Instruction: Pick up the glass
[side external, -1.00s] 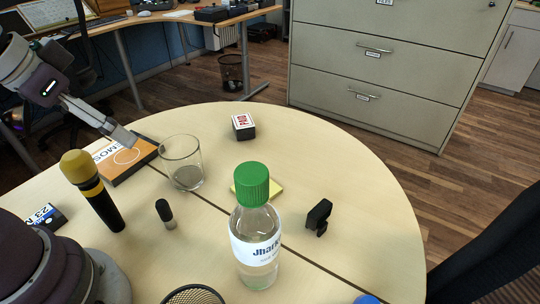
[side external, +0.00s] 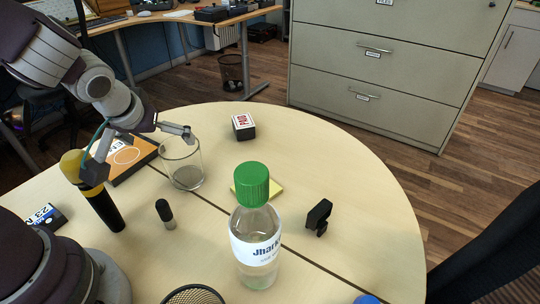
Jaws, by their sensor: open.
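The clear, empty glass (side external: 187,178) stands upright on the round table, left of the middle. My gripper (side external: 141,152) is open and empty, with its fingers spread wide. One finger shows at the glass's rim. The other finger shows in front of the yellow and black microphone (side external: 104,206). I cannot tell from this view whether either finger touches anything. The gripper covers part of the orange book behind it.
The orange book (side external: 128,157) lies beside the glass. A bottle with a green cap (side external: 256,240), yellow notes (side external: 273,188), a small dark stick (side external: 165,213), a black clip (side external: 319,216) and a PAID box (side external: 243,127) stand around. The table's right side (side external: 380,210) is clear.

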